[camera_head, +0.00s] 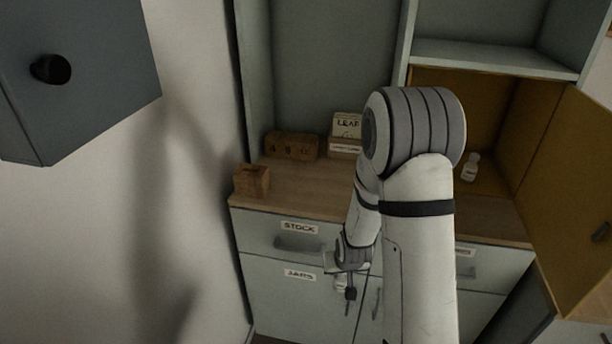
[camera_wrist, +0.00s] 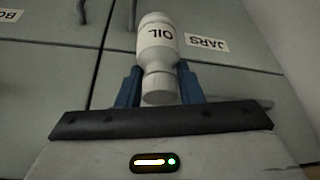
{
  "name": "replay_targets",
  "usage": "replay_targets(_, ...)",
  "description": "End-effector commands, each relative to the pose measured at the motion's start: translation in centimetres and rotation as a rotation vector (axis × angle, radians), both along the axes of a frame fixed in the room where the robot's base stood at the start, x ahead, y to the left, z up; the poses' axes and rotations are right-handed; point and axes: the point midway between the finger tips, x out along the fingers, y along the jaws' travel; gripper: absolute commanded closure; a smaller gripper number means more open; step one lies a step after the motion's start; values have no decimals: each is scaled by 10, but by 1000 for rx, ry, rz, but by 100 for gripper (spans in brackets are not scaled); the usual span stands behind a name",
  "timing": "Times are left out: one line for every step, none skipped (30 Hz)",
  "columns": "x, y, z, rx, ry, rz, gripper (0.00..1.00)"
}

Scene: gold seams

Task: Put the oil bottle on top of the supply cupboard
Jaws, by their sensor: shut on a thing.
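The oil bottle (camera_wrist: 158,45) is white with a black OIL label and lies between the blue fingers of my gripper (camera_wrist: 160,86) in the wrist view. My gripper is shut on it. In the head view my gripper (camera_head: 346,284) hangs low in front of the cabinet's JARS front, and a small pale part of the bottle (camera_head: 340,284) shows there. No label names the supply cupboard. The pale green cabinet (camera_head: 262,236) has a STOCK drawer, a JARS door and a wooden top. My arm hides its middle.
On the wooden top stand a small wooden box (camera_head: 251,180), a dark brown block (camera_head: 291,146) and a LEAF box (camera_head: 346,126). A small white bottle (camera_head: 470,167) stands in an open ochre compartment, its door (camera_head: 575,200) swung out right. A grey box with a black knob (camera_head: 80,85) juts out upper left.

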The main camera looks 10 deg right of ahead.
Motion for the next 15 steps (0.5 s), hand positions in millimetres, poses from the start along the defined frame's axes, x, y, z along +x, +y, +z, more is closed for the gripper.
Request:
replay_targets(0, 1, 0, 0, 0, 3, 91)
replay_targets(0, 2, 0, 0, 0, 4, 91)
replay_targets(0, 2, 0, 0, 0, 7, 91)
replay_targets(0, 3, 0, -1, 0, 9, 91)
replay_targets(0, 4, 0, 0, 0, 10, 91)
replay_targets(0, 4, 0, 0, 0, 12, 91)
replay_targets(0, 5, 0, 0, 0, 12, 91)
replay_targets(0, 5, 0, 0, 0, 13, 91)
replay_targets(0, 6, 0, 0, 0, 14, 91)
replay_targets(1, 6, 1, 0, -1, 15, 91)
replay_targets(1, 6, 4, 0, -2, 15, 91)
replay_targets(3, 7, 9, 1, -3, 15, 91)
replay_targets(5, 7, 16, 1, -4, 14, 91)
replay_targets(7, 7, 24, 3, -6, 12, 91)
replay_targets(11, 7, 38, 3, -8, 12, 91)
